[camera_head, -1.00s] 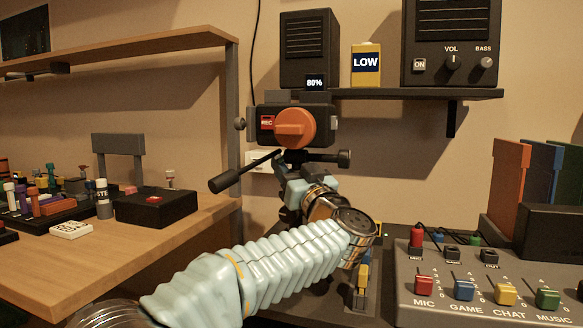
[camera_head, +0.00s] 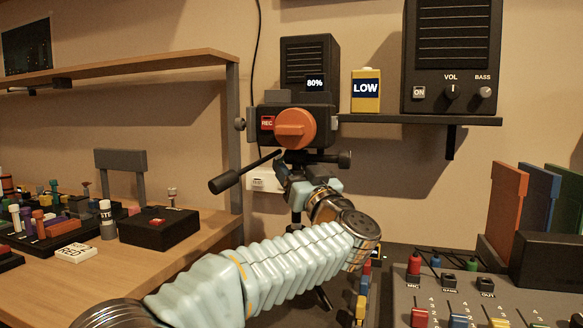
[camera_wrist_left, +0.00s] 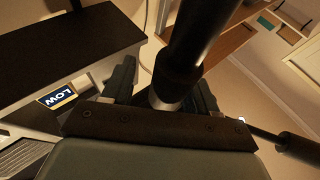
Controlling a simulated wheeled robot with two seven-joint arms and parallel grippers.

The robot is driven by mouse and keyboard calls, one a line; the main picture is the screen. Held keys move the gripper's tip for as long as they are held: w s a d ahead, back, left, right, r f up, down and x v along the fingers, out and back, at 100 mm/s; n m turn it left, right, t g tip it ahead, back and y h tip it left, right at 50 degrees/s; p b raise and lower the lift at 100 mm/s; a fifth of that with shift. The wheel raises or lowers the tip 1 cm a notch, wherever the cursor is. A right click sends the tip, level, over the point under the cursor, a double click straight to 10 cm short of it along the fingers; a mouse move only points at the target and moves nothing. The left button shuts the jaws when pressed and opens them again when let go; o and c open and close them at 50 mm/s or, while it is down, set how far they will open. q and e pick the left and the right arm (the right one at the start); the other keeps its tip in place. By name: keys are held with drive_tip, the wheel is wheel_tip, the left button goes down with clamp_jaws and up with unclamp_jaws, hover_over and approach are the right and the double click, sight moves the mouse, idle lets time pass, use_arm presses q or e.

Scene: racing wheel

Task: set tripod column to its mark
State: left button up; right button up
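The tripod carries a dark camera with a red REC label and an orange round front (camera_head: 293,129). A black pan handle (camera_head: 236,179) points to the lower left. My left gripper (camera_head: 305,186) is at the tripod column just under the head. In the left wrist view, the column (camera_wrist_left: 167,100) stands between the two fingers, with a silver tube below a thick black part. Finger contact is hard to see, but the column moves along with the gripper. The mark is not visible. My right gripper is out of view.
A shelf (camera_head: 425,119) behind holds dark speakers and a yellow LOW box (camera_head: 366,91). A mixer with coloured knobs (camera_head: 470,305) is at lower right. A wooden desk (camera_head: 190,258) with small items is at left. My left arm crosses the lower middle.

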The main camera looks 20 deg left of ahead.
use_arm(q)
drive_tip(key=shift+a+r, duration=0.1)
drive_tip(key=shift+s, duration=0.1)
drive_tip(key=shift+s, duration=0.2)
drive_tip(key=b+v, duration=0.2)
drive_tip(key=v, duration=1.1)
drive_tip(key=shift+d+f, duration=0.25)
drive_tip(key=shift+d, duration=0.05)
